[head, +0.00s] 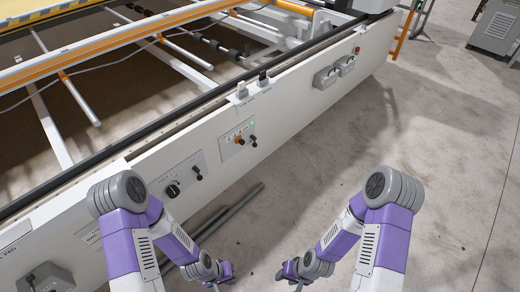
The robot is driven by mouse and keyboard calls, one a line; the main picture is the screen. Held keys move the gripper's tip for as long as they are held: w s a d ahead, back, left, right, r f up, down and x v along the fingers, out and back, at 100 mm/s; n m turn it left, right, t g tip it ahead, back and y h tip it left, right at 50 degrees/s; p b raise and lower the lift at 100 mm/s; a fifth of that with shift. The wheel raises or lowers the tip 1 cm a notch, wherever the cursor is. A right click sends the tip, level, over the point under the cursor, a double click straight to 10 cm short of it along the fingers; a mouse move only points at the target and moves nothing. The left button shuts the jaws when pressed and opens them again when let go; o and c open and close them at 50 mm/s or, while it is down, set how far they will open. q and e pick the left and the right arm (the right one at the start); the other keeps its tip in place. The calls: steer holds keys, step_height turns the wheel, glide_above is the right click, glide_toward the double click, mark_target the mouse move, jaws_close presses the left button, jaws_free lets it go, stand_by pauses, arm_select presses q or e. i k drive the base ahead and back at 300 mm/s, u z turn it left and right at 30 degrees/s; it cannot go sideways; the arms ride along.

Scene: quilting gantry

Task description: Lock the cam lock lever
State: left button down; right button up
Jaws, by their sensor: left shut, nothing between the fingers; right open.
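Several small controls sit on the white side beam (120,205) of the gantry. A light panel carries a black rotary knob (172,190) and a small black lever (198,173). A panel further along has small orange and dark controls (239,139), a black-knobbed lever (254,142) and a green light. Two white-based switch-like levers (242,91) (263,80) stand at the beam's top edge. The labels are too small to read, so I cannot tell which is the cam lock lever. My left gripper (222,281) is shut and my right gripper (295,283) is open; both are low, apart from the beam, partly cut off.
Grey rods (232,211) lie on the floor beside the beam. The concrete floor (440,140) at right is open.

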mark_target(255, 145)
steer(key=z, duration=0.35)
steer(key=i, duration=0.45)
steer(key=z, duration=1)
steer(key=i, duration=1.55)
steer(key=u, duration=1)
steer(key=i, duration=0.8)
steer(key=u, duration=0.75)
